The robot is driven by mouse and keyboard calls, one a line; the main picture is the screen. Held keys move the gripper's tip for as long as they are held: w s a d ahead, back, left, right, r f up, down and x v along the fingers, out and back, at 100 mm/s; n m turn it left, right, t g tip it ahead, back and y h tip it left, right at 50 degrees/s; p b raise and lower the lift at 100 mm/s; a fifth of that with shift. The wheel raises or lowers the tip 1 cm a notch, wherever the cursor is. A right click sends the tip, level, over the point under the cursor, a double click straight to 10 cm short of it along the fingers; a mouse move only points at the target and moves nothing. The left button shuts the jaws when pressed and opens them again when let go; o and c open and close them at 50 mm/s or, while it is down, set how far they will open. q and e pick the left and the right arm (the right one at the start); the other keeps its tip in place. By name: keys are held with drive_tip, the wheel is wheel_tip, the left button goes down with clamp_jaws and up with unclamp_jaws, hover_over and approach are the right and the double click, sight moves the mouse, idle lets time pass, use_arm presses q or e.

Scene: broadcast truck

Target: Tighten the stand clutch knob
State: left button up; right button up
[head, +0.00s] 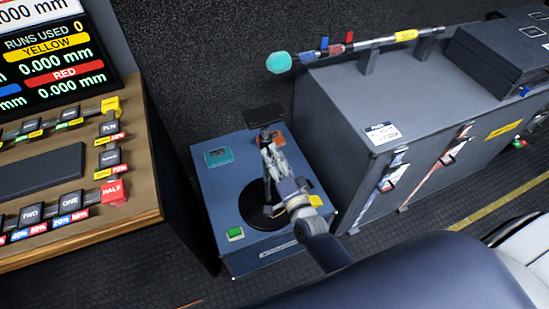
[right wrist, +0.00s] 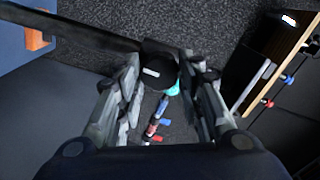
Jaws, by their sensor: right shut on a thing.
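The stand has a round black base (head: 262,207), an upright dark pole and a flat black plate (head: 264,115) on top. My right gripper (head: 268,146) reaches in from the lower right and is at the upper part of the pole, just below the plate. In the right wrist view, a dark round knob (right wrist: 158,74) with a white mark sits between the fingertips, and the right gripper is shut on it. In the head view the fingers hide the knob. My left gripper is not in view.
A wooden console (head: 150,190) is at left. A grey case (head: 340,120) close at right carries a long pole with a teal tip (head: 279,62).

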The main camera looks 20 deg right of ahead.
drive_tip(key=shift+f+m+b, duration=0.15)
drive_tip(key=shift+m+b, duration=1.4)
drive_tip(key=shift+m, duration=2.6)
drive_tip(key=shift+f+m+b, duration=0.1)
drive_tip(key=shift+m+b, duration=1.45)
drive_tip(key=shift+m, duration=2.6)
drive_tip(key=o, duration=1.1)
drive_tip(key=shift+c, duration=0.2)
